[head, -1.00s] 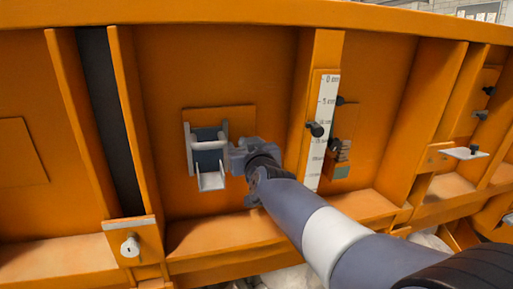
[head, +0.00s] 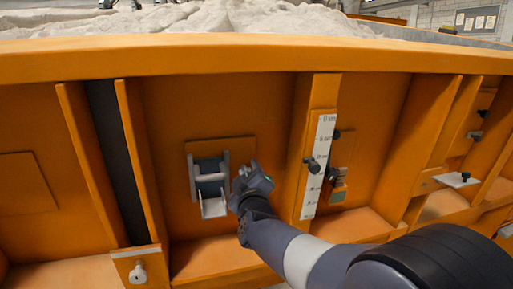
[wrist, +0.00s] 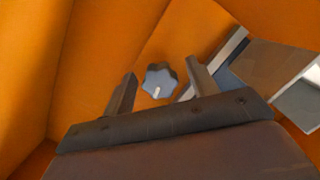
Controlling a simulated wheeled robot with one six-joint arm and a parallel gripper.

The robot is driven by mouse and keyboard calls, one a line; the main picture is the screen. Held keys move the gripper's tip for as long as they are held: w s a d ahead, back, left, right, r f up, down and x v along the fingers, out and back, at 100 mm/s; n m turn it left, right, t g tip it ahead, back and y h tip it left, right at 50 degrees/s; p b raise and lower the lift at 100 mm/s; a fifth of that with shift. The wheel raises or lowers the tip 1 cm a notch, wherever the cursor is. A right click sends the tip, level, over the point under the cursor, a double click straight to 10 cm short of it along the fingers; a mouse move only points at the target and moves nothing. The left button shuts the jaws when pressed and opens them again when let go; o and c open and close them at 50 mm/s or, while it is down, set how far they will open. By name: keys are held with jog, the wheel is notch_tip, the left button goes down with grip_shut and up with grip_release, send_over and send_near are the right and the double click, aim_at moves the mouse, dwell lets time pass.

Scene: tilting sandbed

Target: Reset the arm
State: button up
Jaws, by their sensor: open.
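My gripper (head: 247,174) is in front of the orange side wall of the sandbed (head: 390,110), just right of a grey bracket with a crossbar and a pale lower tray (head: 213,207). In the wrist view my gripper (wrist: 160,82) is open, its two dark fingers apart. A grey-blue lobed knob (wrist: 158,80) with a white mark shows between the fingertips. The fingers do not visibly touch it. The bracket also shows at the right of the wrist view (wrist: 305,98). In the head view the knob is mostly hidden by my gripper.
A white scale (head: 317,165) with a dark knob stands on a rib to the right. A small ledge (head: 455,179) juts out farther right. A lock (head: 137,273) sits at lower left. Sand (head: 190,18) lies behind the top rim. The left wall panels are clear.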

jog(key=n+p, duration=0.1)
jog(key=n, duration=0.3)
jog(key=shift+n+t+h+p, duration=0.3)
jog(key=shift+n+t+p, duration=0.05)
jog(key=shift+n+t, duration=0.05)
jog(key=n+p, duration=0.2)
jog(key=n, duration=0.3)
jog(key=shift+t, duration=0.4)
